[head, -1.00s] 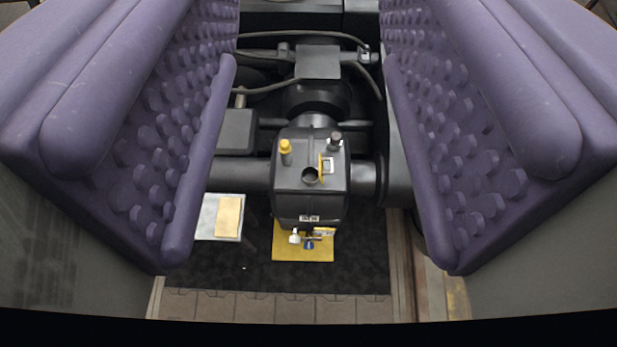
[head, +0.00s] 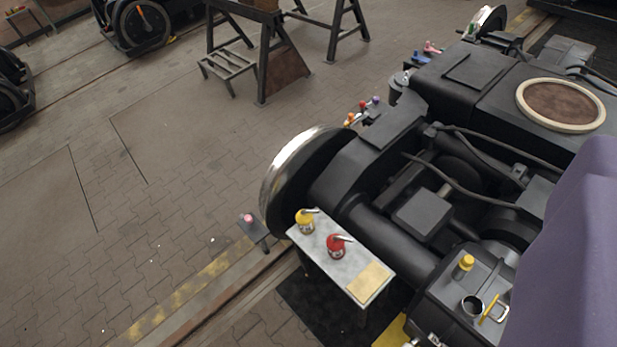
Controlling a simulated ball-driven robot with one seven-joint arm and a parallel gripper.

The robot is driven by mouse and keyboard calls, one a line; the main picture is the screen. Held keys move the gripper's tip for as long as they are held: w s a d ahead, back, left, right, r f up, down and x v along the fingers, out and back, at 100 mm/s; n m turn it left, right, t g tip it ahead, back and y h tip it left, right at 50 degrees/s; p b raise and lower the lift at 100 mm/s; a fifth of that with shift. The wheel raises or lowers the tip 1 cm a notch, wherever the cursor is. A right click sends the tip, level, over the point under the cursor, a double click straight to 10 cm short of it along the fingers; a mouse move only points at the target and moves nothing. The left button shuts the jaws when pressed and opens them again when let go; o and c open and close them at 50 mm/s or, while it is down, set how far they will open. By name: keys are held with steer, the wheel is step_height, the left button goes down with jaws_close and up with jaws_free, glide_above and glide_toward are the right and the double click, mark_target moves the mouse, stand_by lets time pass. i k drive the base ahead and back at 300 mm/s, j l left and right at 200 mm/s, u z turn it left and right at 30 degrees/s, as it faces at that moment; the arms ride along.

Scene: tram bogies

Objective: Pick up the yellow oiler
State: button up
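The yellow oiler (head: 305,223) is a small can with a dark spout. It stands upright at the far left end of a narrow grey bench (head: 325,265) beside the bogie. A similar red oiler (head: 336,247) stands close to its right on the same bench. Only one purple part of my gripper (head: 580,250) shows, large and close at the right edge. It is well to the right of the yellow oiler and apart from it. The other finger and any gap between them are outside the view.
A tan pad (head: 369,284) lies on the bench's near end. The black bogie (head: 400,180) with its shiny wheel (head: 295,175) stands right behind the bench. A gearbox with a yellow cap (head: 465,263) is at lower right. A small stand (head: 258,232) is left of the bench. Paved floor (head: 130,200) is open at left.

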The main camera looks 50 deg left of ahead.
mark_target(303, 218)
steer(key=k+u, duration=0.1)
steer(key=u, duration=1)
steer(key=i+j+u, duration=0.15)
steer(key=i+j, duration=1.05)
steer(key=i+l, duration=0.1)
steer(key=i, duration=0.5)
